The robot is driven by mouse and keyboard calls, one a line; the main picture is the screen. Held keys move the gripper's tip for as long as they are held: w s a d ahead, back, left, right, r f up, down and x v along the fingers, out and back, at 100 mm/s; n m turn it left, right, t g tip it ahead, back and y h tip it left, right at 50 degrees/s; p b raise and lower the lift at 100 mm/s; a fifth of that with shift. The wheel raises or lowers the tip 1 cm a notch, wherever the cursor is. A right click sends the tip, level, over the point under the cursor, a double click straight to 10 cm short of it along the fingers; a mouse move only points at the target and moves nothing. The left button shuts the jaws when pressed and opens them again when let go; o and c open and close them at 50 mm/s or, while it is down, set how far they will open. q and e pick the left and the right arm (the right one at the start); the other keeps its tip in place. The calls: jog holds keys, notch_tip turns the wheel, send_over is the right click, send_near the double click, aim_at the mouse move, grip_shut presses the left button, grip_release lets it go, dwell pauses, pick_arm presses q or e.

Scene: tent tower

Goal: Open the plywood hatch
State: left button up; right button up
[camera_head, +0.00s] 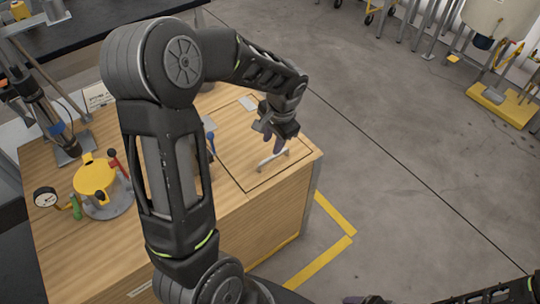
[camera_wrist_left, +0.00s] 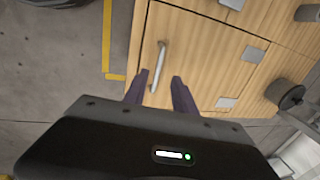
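The plywood hatch (camera_head: 236,160) is a panel outlined by a dark seam in the top of a wooden box; it lies flat and shut. A pale bar handle (camera_head: 272,158) stands near its right edge. My left gripper (camera_head: 272,143) is just above the handle, fingers pointing down. In the left wrist view the hatch (camera_wrist_left: 200,50) fills the upper middle, and the handle (camera_wrist_left: 158,66) lies just ahead of the open, empty fingers (camera_wrist_left: 160,90). I see no contact. Dark parts at the bottom right edge of the head view seem to be my right arm; its gripper (camera_head: 366,299) is mostly cut off.
A yellow valve-like fitting (camera_head: 95,178) and a gauge (camera_head: 45,197) stand on the box's left part. Open floor (camera_head: 400,150) lies right of the box, with yellow tape (camera_head: 325,258) around it.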

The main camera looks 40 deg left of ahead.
aim_at(269, 158)
pick_arm(q)
jog(key=shift+f, duration=0.1)
jog(key=f, duration=0.2)
jog(key=a+f, duration=0.1)
jog(key=f, duration=0.4)
jog(key=shift+w+a+f, duration=0.15)
jog(key=shift+w+f, duration=0.05)
jog(key=shift+f, duration=0.1)
jog(key=shift+c, duration=0.4)
grip_shut()
dwell(0.8)
